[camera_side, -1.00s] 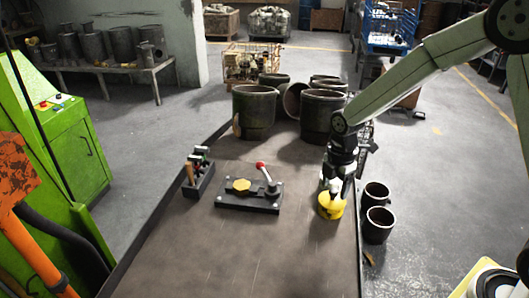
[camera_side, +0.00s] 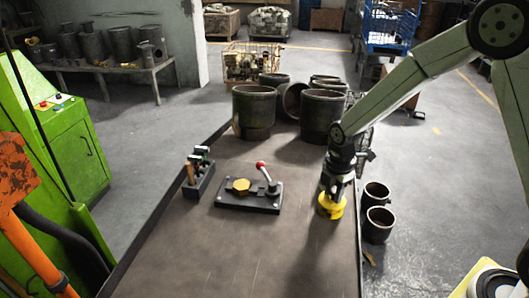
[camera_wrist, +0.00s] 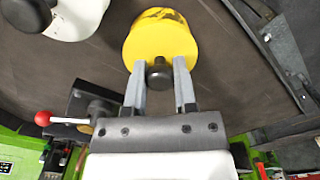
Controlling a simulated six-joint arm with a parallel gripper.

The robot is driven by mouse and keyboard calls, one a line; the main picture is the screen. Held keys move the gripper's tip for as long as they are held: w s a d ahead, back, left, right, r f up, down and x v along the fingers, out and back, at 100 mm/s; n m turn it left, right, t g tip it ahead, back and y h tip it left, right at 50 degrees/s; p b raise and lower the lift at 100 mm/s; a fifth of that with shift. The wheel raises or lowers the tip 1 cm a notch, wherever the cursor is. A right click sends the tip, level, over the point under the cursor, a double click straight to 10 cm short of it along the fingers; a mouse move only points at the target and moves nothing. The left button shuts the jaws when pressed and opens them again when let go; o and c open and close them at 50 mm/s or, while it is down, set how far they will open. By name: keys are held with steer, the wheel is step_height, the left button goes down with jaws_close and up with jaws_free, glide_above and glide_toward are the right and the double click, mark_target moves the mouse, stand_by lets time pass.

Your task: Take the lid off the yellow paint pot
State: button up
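The yellow paint pot (camera_side: 329,211) stands upright near the right edge of the bench in the side view. From above, its yellow top (camera_wrist: 160,40) shows in the wrist view, with a dark round knob (camera_wrist: 158,75) on the near side. My gripper (camera_wrist: 159,66) is right over the pot, pointing down. Its two grey fingers stand apart, one on each side of the knob. I cannot tell whether they press on it. In the side view my gripper (camera_side: 333,192) hides part of the pot's top, and the lid's seam is not clear.
A black fixture (camera_side: 248,196) with a red-knobbed lever and a brass hexagonal piece lies left of the pot. A black tool holder (camera_side: 198,180) stands further left. Large dark pots (camera_side: 321,115) stand at the back.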

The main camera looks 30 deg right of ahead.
jaws_close()
steer(key=shift+r, duration=0.15)
steer(key=shift+r, duration=0.75)
steer(key=s+r, duration=1.1)
steer(key=s, duration=0.3)
steer(key=shift+d+r, duration=0.1)
